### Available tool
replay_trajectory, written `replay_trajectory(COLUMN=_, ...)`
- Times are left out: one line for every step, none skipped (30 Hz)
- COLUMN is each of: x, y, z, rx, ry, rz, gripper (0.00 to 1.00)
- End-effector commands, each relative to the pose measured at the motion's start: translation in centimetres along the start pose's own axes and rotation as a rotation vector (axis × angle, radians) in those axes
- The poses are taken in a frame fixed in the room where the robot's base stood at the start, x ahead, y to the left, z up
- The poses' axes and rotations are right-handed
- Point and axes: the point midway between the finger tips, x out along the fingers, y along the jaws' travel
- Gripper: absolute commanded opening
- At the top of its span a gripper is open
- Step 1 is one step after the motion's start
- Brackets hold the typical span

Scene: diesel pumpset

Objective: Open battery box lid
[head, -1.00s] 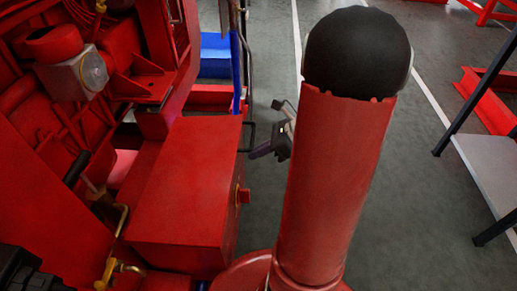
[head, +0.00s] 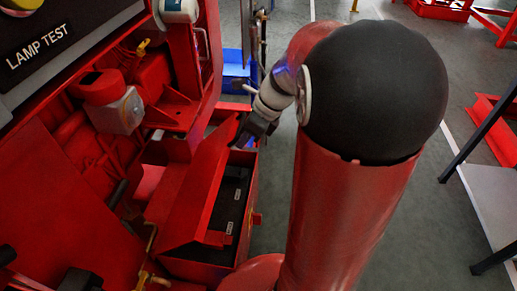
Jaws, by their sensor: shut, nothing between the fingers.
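The red battery box (head: 246,228) stands beside the red machine, left of my arm. Its red lid (head: 198,185) is raised and tilted up toward the left, leaving the box open. A dark battery (head: 230,205) with small pale labels shows inside. My gripper (head: 246,133) is shut and empty at the far upper corner of the raised lid. I cannot tell whether it touches the lid. The fingertips are small and dark here, and my arm covers part of the view to the right.
The red machine with a round-faced fitting (head: 128,110) and pipes fills the left. A panel marked LAMP TEST (head: 42,50) is at upper left. A blue object (head: 234,78) lies behind the box. A grey shelf (head: 492,205) stands right. Grey floor lies between.

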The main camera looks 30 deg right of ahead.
Motion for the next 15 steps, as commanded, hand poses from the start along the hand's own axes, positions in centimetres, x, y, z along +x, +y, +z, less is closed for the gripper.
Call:
replay_trajectory(x=-0.4, y=0.3, z=1.7, rx=-0.013, ry=0.043, rz=-0.009, gripper=0.00)
replay_trajectory(x=-0.6, y=0.5, z=2.5, rx=-0.013, ry=0.071, rz=-0.014, gripper=0.00)
replay_trajectory(x=-0.8, y=0.6, z=3.4, rx=-0.012, ry=0.109, rz=-0.022, gripper=0.00)
replay_trajectory(x=-0.9, y=0.7, z=4.0, rx=-0.009, ry=0.136, rz=-0.025, gripper=0.00)
replay_trajectory(x=-0.9, y=0.9, z=4.7, rx=-0.007, ry=0.163, rz=-0.028, gripper=0.00)
replay_trajectory(x=-1.1, y=1.0, z=5.6, rx=-0.004, ry=0.198, rz=-0.035, gripper=0.00)
replay_trajectory(x=-1.1, y=1.1, z=6.2, rx=-0.003, ry=0.223, rz=-0.039, gripper=0.00)
replay_trajectory(x=-1.2, y=1.2, z=6.9, rx=-0.001, ry=0.247, rz=-0.043, gripper=0.00)
replay_trajectory(x=-1.2, y=1.3, z=7.7, rx=0.002, ry=0.278, rz=-0.048, gripper=0.00)
replay_trajectory(x=-1.2, y=1.4, z=8.2, rx=0.007, ry=0.272, rz=-0.046, gripper=0.00)
replay_trajectory(x=-1.2, y=1.5, z=8.7, rx=0.009, ry=0.270, rz=-0.046, gripper=0.00)
replay_trajectory(x=-1.2, y=1.6, z=9.4, rx=0.010, ry=0.270, rz=-0.046, gripper=0.00)
replay_trajectory(x=-1.2, y=1.7, z=9.9, rx=0.010, ry=0.269, rz=-0.046, gripper=0.00)
replay_trajectory(x=-1.2, y=1.8, z=10.4, rx=0.010, ry=0.269, rz=-0.046, gripper=0.00)
replay_trajectory(x=-1.1, y=1.9, z=10.9, rx=0.011, ry=0.269, rz=-0.045, gripper=0.00)
